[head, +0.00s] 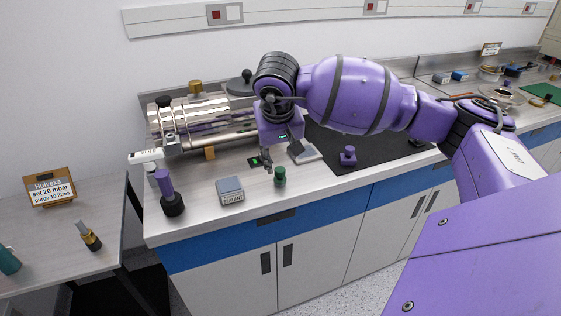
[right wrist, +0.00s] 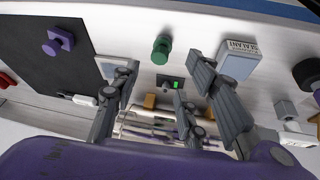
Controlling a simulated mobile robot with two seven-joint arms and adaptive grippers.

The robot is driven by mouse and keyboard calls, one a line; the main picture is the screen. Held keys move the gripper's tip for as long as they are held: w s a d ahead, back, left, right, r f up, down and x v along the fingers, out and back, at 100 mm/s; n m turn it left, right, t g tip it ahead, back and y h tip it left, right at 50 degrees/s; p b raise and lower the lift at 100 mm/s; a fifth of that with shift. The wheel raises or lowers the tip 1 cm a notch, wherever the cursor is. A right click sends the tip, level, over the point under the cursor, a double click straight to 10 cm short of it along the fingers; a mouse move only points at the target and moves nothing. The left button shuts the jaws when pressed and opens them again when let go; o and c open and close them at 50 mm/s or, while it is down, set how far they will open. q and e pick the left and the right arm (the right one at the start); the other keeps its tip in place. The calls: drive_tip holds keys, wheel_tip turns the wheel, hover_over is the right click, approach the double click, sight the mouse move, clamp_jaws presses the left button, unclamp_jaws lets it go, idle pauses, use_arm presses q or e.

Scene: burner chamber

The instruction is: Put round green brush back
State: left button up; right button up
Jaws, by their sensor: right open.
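A small round green piece with a knob-like top (head: 279,177) stands upright on the bench near its front edge; it also shows in the right wrist view (right wrist: 161,50). I cannot tell for certain that it is the brush. My right gripper (head: 268,161) hangs above the bench just behind and left of it. In the right wrist view its fingers (right wrist: 163,66) are spread, with nothing between them, and the green piece is beyond the tips. A teal cylinder (head: 8,262) is on the side table at the far left. My left gripper is not in view.
A grey sealant box (head: 230,190) and a purple-handled black tool (head: 170,195) are left of the green piece. A purple knob (head: 348,156) stands on the black mat (head: 330,138). A metal tube chamber (head: 200,122) is behind. A sign (head: 50,187) stands on the side table.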

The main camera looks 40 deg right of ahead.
drive_tip(key=s+a+f+m+g+y, duration=0.25)
drive_tip(key=s+a+f+y, duration=0.35)
drive_tip(key=a, duration=0.4)
drive_tip(key=s+a+f+m+g+y, duration=0.1)
drive_tip(key=s+a+f+m+y, duration=0.3)
drive_tip(key=a+f, duration=0.5)
drive_tip(key=s+a+r+m+t+y, duration=0.2)
drive_tip(key=a+m+y, duration=0.35)
drive_tip(key=m, duration=0.25)
drive_tip(key=s+a+r+m+t+y, duration=0.3)
drive_tip(key=a+m+y, duration=0.1)
drive_tip(key=a+m, duration=0.35)
drive_tip(key=d+f+m+t+h, duration=0.5)
drive_tip(key=d+m, duration=0.1)
drive_tip(key=m, duration=0.8)
drive_tip(key=d+f+m+t+h, duration=0.6)
drive_tip(key=m, duration=0.8)
drive_tip(key=s+d+f+m+g+h, duration=0.2)
drive_tip(key=s+d+f+m+g, duration=0.1)
drive_tip(key=s+f+m, duration=0.5)
drive_tip(key=s+d+f+m+g+h, duration=0.3)
drive_tip(key=s+f+m, duration=0.6)
drive_tip(key=s, duration=0.3)
drive_tip(key=shift+s+d+f+g+h, duration=0.25)
drive_tip(key=shift+s+g+h, duration=0.1)
drive_tip(key=shift+g, duration=0.5)
